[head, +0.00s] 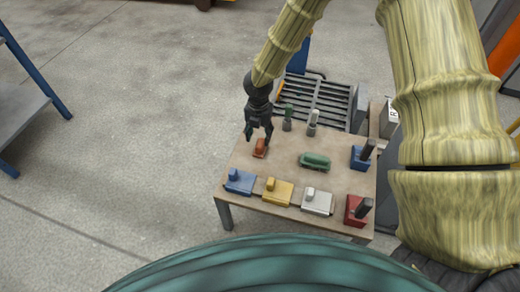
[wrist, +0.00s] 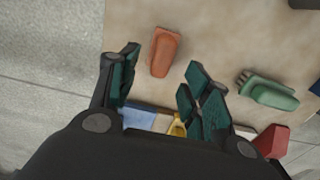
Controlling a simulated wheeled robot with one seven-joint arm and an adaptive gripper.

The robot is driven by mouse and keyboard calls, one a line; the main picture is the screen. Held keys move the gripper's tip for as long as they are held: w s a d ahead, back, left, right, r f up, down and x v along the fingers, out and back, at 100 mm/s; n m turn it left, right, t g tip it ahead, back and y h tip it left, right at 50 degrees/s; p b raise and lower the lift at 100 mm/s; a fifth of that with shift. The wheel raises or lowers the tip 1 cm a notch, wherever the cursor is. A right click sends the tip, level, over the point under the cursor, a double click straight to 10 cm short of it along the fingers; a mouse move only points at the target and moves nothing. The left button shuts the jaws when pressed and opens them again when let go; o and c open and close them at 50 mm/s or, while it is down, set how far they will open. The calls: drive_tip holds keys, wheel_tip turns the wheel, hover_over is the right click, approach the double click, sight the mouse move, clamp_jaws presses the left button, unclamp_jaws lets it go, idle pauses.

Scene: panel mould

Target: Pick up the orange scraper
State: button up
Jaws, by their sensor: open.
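The orange scraper (head: 260,148) lies on the tabletop near its left edge in the head view. It also shows in the wrist view (wrist: 164,52), lying past the fingertips and roughly in line with the gap between them. My gripper (head: 258,132) is open and empty, just above and beside the scraper in the head view. In the wrist view my gripper (wrist: 160,80) has its dark green finger pads spread apart. The exact height of the fingers over the scraper cannot be told.
The table (head: 240,205) holds a green brush-like object (head: 315,160) right of the scraper. Blue (head: 240,181), yellow (head: 278,191) and white (head: 317,201) blocks line the front edge. Two upright-handled items stand at the right, and two small ones at the back.

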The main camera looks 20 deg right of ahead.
sight(260, 142)
drive_tip(key=shift+w+d+f+b, duration=0.15)
drive_tip(key=shift+f+b, duration=0.55)
drive_tip(key=shift+f, duration=0.95)
drive_tip(key=shift+d+f+b, duration=0.1)
drive_tip(key=shift+f+b, duration=0.55)
drive_tip(key=shift+f, duration=1)
drive_tip(key=shift+c, duration=0.2)
clamp_jaws()
